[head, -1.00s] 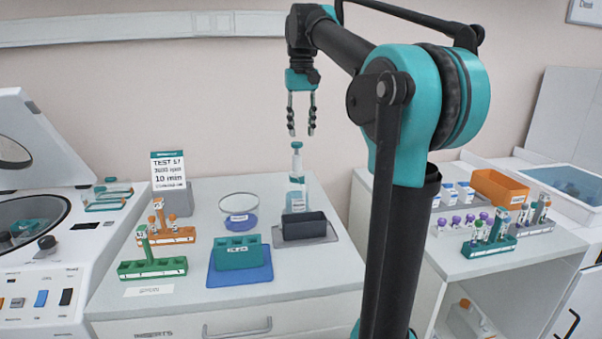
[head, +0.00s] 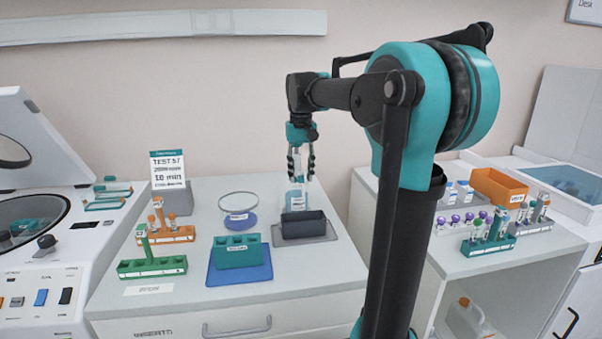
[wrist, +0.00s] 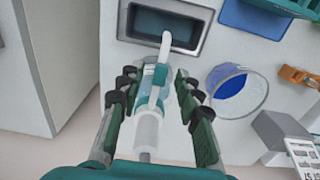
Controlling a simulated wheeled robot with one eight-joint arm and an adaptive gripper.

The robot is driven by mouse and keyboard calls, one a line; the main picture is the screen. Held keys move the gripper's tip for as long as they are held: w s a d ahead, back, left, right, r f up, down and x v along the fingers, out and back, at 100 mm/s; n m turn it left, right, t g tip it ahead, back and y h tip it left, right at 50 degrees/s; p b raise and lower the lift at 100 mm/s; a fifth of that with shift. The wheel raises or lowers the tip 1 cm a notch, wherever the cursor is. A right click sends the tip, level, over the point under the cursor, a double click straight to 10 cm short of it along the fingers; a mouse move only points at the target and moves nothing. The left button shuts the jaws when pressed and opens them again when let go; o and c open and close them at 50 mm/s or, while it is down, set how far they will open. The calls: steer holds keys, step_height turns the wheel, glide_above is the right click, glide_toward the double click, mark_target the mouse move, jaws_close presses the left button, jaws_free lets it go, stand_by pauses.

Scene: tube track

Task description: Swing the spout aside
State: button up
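The dispenser bottle (head: 296,201) is clear with a pale blue tint and stands upright at the back of the counter, behind a dark tray. In the wrist view, its white and teal pump head (wrist: 149,125) lies between my fingers. Its white spout (wrist: 165,48) points up the picture, with its tip over the dark tray (wrist: 165,24). My gripper (head: 301,165) points down around the top of the bottle. In the wrist view, my gripper (wrist: 155,88) is open, with fingers on both sides of the pump head and small gaps showing. In the head view my fingers hide the pump head.
The dark tray (head: 304,227) sits on a grey mat close in front of the bottle. A teal block (head: 237,252) on a blue mat, tube racks (head: 152,266) and a sign (head: 168,168) stand farther left. The wall is behind.

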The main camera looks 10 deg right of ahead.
jaws_close()
stand_by(0.6)
steer(key=w+d+n, duration=0.3)
steer(key=d+n, duration=0.4)
steer(key=n, duration=0.4)
steer(key=shift+w, duration=0.35)
stand_by(0.5)
jaws_free()
